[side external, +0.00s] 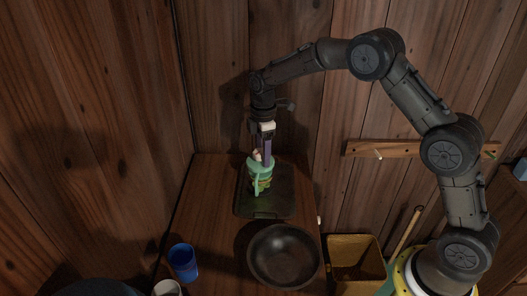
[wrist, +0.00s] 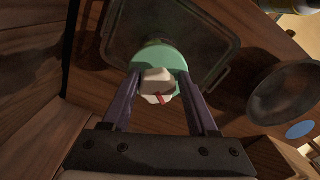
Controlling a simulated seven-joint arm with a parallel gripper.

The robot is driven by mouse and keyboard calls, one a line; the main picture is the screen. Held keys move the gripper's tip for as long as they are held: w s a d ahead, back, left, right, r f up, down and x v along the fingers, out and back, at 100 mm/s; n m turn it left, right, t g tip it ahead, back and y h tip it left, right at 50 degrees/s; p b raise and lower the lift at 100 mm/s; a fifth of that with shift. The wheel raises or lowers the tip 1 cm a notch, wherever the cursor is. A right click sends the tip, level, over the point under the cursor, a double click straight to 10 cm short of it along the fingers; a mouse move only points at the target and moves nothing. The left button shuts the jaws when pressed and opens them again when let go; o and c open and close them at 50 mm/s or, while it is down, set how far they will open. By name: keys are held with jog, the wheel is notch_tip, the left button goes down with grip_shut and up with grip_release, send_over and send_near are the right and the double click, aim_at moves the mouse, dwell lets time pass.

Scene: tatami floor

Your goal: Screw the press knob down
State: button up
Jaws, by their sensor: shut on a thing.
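The press (side external: 258,174), mint green with some yellow-green lower down, stands upright on a dark tray (side external: 278,205). In the wrist view its round green top (wrist: 160,58) lies just beyond the fingers. A cream knob (wrist: 157,84) with a small red mark sits over that top, between the two purple fingers. My gripper (wrist: 158,98) points down over the press and is shut on the knob. The exact finger contact is hard to make out. In the side view the fingers (side external: 265,152) hide part of the knob. The lower press is mostly hidden in the wrist view.
A dark round pan (side external: 284,256) stands in front of the tray. A blue cup (side external: 183,262) and a white cup (side external: 167,288) are at the front left. A yellow-brown bin (side external: 355,262) is right of the table. A plank wall rises close behind. The table left of the tray is clear.

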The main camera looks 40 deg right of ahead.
jog(key=m, duration=0.2)
jog(key=f+m, duration=0.1)
jog(key=m, duration=0.3)
jog(key=shift+s+a+f+m, duration=0.1)
jog(key=shift+s+f+m, duration=0.2)
jog(key=shift+m, duration=0.1)
jog(key=shift+c, duration=0.7)
jog(key=o, duration=1)
jog(key=shift+a+r, duration=0.1)
jog(key=shift+r, duration=0.6)
jog(key=shift+w+r, duration=0.2)
jog(key=shift+r, duration=3.95)
